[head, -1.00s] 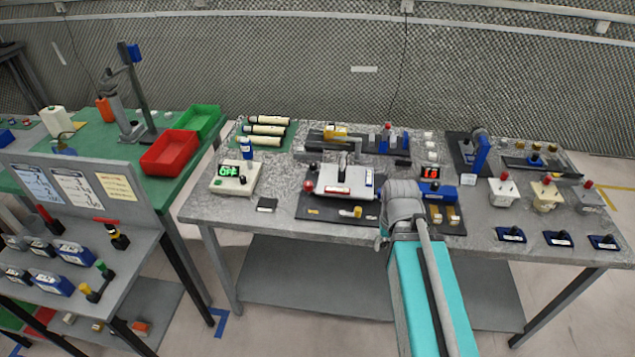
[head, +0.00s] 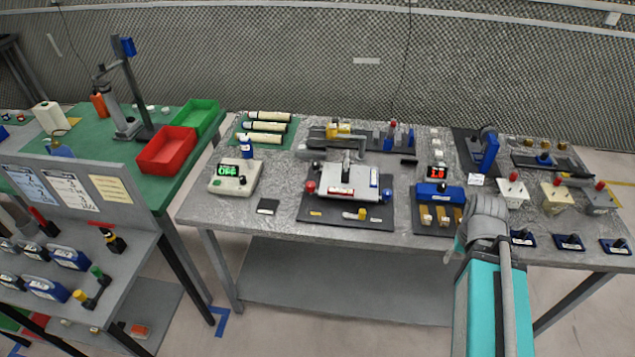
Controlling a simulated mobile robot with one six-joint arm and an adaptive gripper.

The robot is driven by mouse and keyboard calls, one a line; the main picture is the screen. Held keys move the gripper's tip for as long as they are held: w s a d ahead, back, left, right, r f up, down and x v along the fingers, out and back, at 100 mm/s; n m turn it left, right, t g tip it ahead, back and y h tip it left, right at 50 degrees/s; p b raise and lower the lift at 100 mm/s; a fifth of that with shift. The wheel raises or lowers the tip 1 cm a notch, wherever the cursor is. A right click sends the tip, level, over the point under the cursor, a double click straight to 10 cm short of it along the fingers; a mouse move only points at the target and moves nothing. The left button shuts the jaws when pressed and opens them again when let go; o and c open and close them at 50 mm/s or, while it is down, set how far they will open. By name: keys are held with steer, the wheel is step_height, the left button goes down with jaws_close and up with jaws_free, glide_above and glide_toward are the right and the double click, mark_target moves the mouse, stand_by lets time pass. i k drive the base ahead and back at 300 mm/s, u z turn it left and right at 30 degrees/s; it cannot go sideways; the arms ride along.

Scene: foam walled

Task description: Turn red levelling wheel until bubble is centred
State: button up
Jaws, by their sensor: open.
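The levelling device is a pale plate (head: 345,180) on a dark base (head: 330,213), left of centre on the grey table. The red levelling wheel (head: 310,187) is at the plate's left front corner. A blue wheel (head: 387,195) is at its right front corner, and a black knob (head: 316,168) is at its back left. The bubble is too small to make out. My arm rises from the lower right, and its grey joint covers the table's front edge well right of the device. My gripper cannot be made out; nothing of mine touches the red wheel.
A box with a green display (head: 234,177) stands left of the device, with a small black block (head: 268,207) between. A blue fixture (head: 438,196) stands to its right. A rail with small parts (head: 350,136) lies behind. The table front before the device is clear.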

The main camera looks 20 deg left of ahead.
mark_target(311, 185)
steer(key=k, duration=0.9)
steer(key=u, duration=0.45)
steer(key=i, duration=1)
